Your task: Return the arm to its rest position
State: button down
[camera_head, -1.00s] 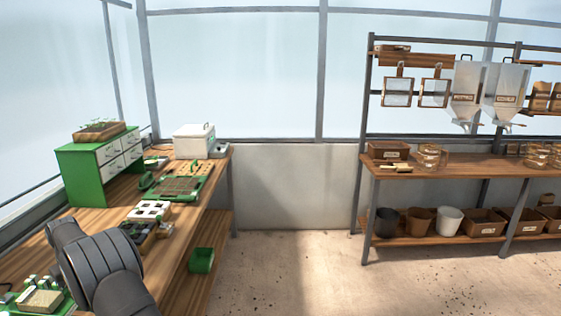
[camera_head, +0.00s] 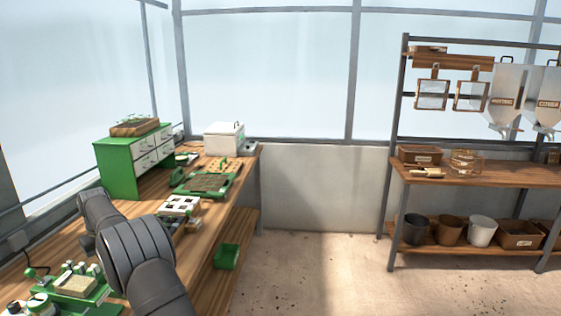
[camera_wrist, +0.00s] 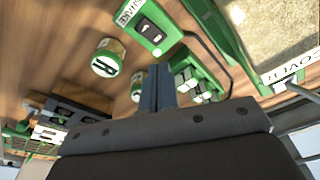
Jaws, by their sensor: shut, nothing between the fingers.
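My arm (camera_head: 140,255) is bent over the wooden bench (camera_head: 212,232) at the lower left of the head view. Its dark links hide part of the bench, and my gripper does not show clearly there. In the wrist view my gripper (camera_wrist: 157,80) is shut, its two fingers together with nothing between them. Past the fingers are a green unit marked SHAKE (camera_wrist: 148,28), a green-and-white jar marked R (camera_wrist: 108,58) and a green rack of small bottles (camera_wrist: 196,75). They look apart from the fingers.
A green drawer cabinet (camera_head: 118,172), a white lidded box (camera_head: 223,138) and a green-rimmed seed tray (camera_head: 188,193) stand on the bench. A green bin (camera_head: 227,257) sits on the lower shelf. A shelving unit (camera_head: 490,174) stands right. The floor (camera_head: 310,270) between is open.

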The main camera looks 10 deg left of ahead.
jog(key=shift+r, duration=0.45)
notch_tip(320, 180, down, 7)
jog(key=shift+r, duration=0.1)
dwell(0.5)
jog(key=s+d+r+y, duration=0.1)
jog(key=d+r, duration=0.2)
jog(key=r, duration=0.4)
jog(key=s+d+r, duration=0.1)
jog(key=d+r, duration=0.3)
jog(key=r, duration=0.3)
jog(key=s+d+r+n+y, duration=0.1)
jog(key=d+r, duration=0.2)
jog(key=r, duration=0.4)
jog(key=shift+d+r+t+y, duration=0.2)
jog(key=shift+r+t+y, duration=0.05)
jog(key=shift+t+y, duration=0.05)
dwell(0.5)
